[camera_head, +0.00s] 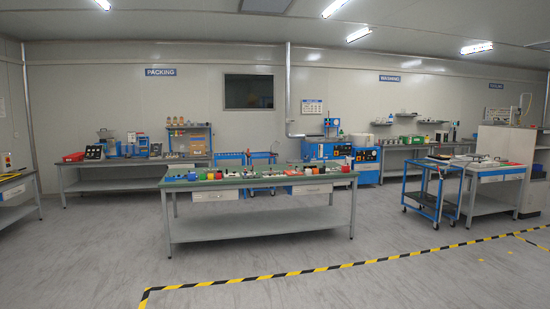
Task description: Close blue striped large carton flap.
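I cannot make out a blue striped large carton or its flap in the head view. Neither of my grippers is in view.
A long green-topped table (240,181) with many small coloured items stands mid-room. Back benches include one under the packing sign (160,72); a brownish box-like shape (197,147) shows there. A blue cart (437,184) stands right. The grey floor (90,260) in front is clear, with yellow-black tape (255,280).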

